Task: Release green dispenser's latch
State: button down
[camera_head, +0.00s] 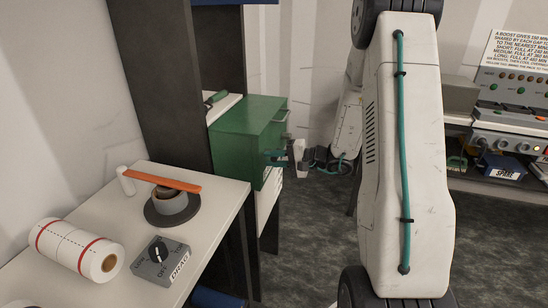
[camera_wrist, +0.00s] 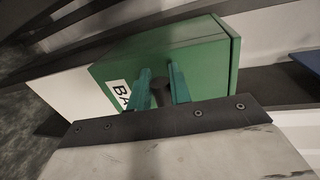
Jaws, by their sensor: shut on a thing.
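The green dispenser (camera_head: 238,138) is a box mounted beside the dark upright left of centre, with a pale handle on its upper right side. In the wrist view the green dispenser (camera_wrist: 190,58) lies straight ahead, with a white label starting "BA" partly hidden by a finger. My gripper (camera_head: 272,157) is at its front face. In the wrist view my gripper (camera_wrist: 160,76) has its teal fingers on either side of a dark stub (camera_wrist: 160,92), which seems to be the latch, and is shut on it. The stub's far end is hard to make out.
A white bench (camera_head: 215,207) at the left holds a paper roll (camera_head: 75,250), a DRAG dial box (camera_head: 160,261) and a round dark base with an orange bar (camera_head: 163,180). A control panel (camera_head: 510,142) stands at the right.

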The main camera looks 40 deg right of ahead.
jog(key=shift+f+n, duration=0.15)
jog(key=shift+n, duration=0.25)
jog(key=c, duration=1.3)
grip_release()
jog(key=shift+c, duration=0.2)
jog(key=v, duration=0.7)
jog(key=shift+s+d, duration=0.2)
jog(key=shift+s, duration=0.1)
